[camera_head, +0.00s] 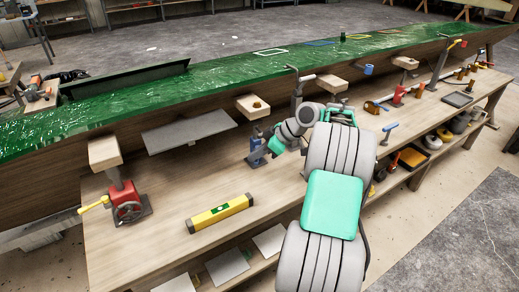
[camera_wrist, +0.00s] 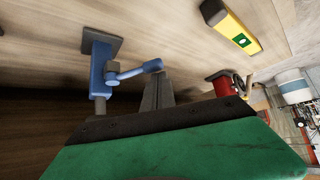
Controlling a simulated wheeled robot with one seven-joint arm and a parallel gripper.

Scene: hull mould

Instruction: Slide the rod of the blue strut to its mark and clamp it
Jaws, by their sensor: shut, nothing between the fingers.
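The blue strut (camera_head: 257,152) stands on the bench under the green hull mould (camera_head: 150,103), just left of my gripper. In the wrist view, the blue strut (camera_wrist: 101,66) has a dark square base plate, a grey rod and a blue clamp lever (camera_wrist: 135,70) pointing right toward my fingers. My gripper (camera_wrist: 160,77) is shut and empty, with its fingertips close to the lever's rounded end; I cannot tell if they touch. In the head view my gripper (camera_head: 277,147) is beside the strut, partly hidden by my arm. No mark on the rod can be made out.
A yellow level (camera_head: 220,213) lies on the bench in front. A red stand with a yellow lever (camera_head: 127,205) is at the left. Wooden blocks (camera_head: 252,105) and a grey panel (camera_head: 188,132) sit under the mould. Several tools lie to the right.

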